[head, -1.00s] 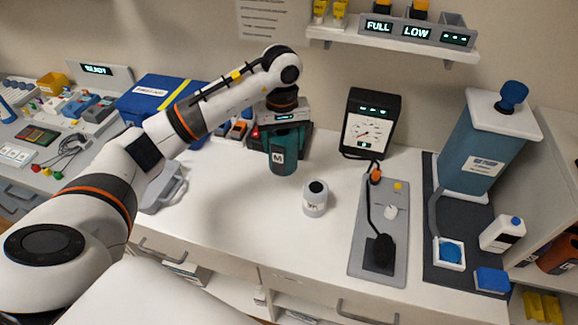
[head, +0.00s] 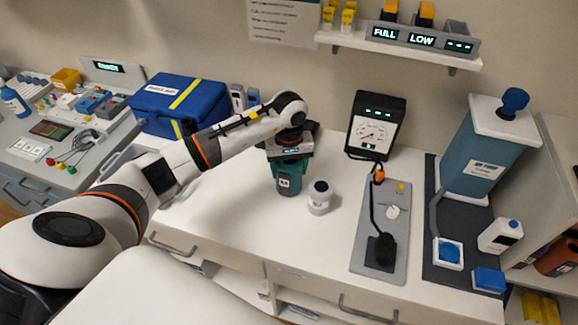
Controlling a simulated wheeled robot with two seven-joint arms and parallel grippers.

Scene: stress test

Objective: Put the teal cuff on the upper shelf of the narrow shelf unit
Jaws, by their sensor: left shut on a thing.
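The teal cuff (head: 290,179), a roll with a white label, hangs upright under my left gripper (head: 290,158). The left gripper is shut on its top, over the back middle of the white counter. I cannot tell whether the cuff's lower end touches the counter. A pale shelf unit (head: 540,185) stands at the right edge, partly cut off; it looks like the narrow one. An orange-brown roll (head: 562,257) lies inside it, with yellow boxes (head: 540,306) below. My right gripper is not in view.
A white jar (head: 319,198) stands close to the cuff's right. A gauge (head: 374,128), a grey panel with a black bulb (head: 380,252) and a teal-blue canister (head: 478,155) stand farther right. A blue bag (head: 178,103) is at left. The front middle counter is clear.

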